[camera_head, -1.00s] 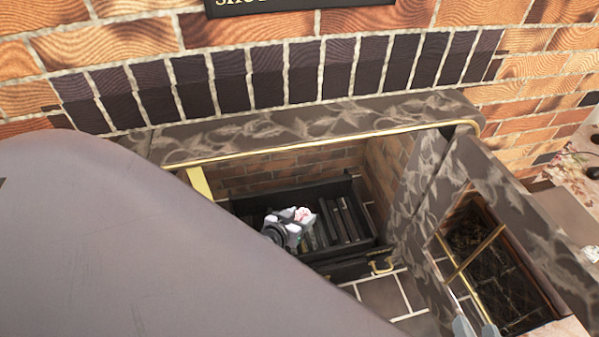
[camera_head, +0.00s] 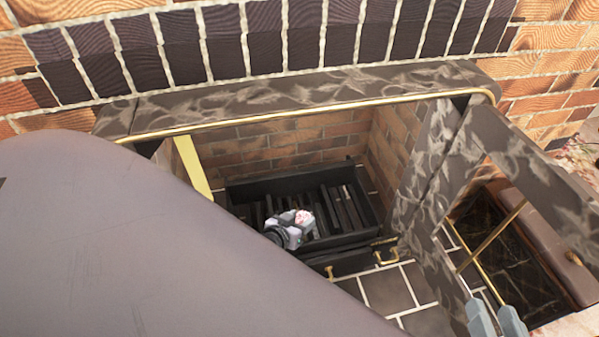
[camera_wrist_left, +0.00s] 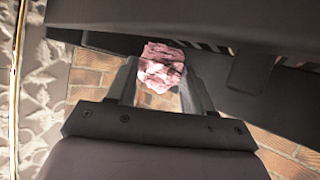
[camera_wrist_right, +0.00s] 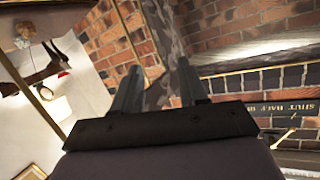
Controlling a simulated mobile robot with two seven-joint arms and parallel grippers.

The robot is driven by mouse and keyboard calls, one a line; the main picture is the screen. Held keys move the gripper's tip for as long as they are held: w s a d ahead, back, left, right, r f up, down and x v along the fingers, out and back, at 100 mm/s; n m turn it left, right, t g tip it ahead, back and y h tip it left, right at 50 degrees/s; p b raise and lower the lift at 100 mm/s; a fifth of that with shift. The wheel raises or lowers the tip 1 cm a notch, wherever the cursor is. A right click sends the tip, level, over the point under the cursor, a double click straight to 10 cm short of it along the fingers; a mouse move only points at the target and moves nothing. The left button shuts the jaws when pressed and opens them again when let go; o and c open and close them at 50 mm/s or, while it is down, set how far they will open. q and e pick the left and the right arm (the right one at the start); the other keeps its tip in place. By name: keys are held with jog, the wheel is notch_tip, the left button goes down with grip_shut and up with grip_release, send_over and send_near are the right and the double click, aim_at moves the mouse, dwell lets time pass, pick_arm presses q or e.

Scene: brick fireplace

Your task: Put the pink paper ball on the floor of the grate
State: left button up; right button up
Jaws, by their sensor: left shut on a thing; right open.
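The pink paper ball (camera_wrist_left: 161,68) is a crumpled pink wad between the fingers of my left gripper (camera_wrist_left: 163,80), which is shut on it. In the head view the ball (camera_head: 303,217) shows at the tip of my left gripper (camera_head: 290,230), over the black grate (camera_head: 235,190) inside the fireplace. The grate is an open black tray with dark slats on its floor. I cannot tell the ball's height above the slats. My left arm hides the grate's front left part. My right gripper (camera_wrist_right: 155,85) is open and empty; its fingertips (camera_head: 497,320) show at the lower right of the head view.
A grey patterned mantel (camera_head: 310,97) with a gold edge frames the opening above. An open patterned door (camera_head: 435,160) stands on the right. A brass handle (camera_head: 387,258) is at the grate's front. Dark tiles (camera_head: 388,293) lie clear in front.

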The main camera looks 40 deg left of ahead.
pick_arm(q)
jog(key=shift+f+b, duration=0.5)
pick_arm(e)
jog(key=shift+d+f, duration=0.15)
jog(key=shift+d, duration=0.05)
pick_arm(q)
jog(key=shift+f, duration=0.1)
jog(key=o, duration=1)
pick_arm(e)
jog(key=shift+s+d+r+t, duration=0.1)
jog(key=shift+r+t, duration=0.2)
jog(key=shift+r, duration=0.05)
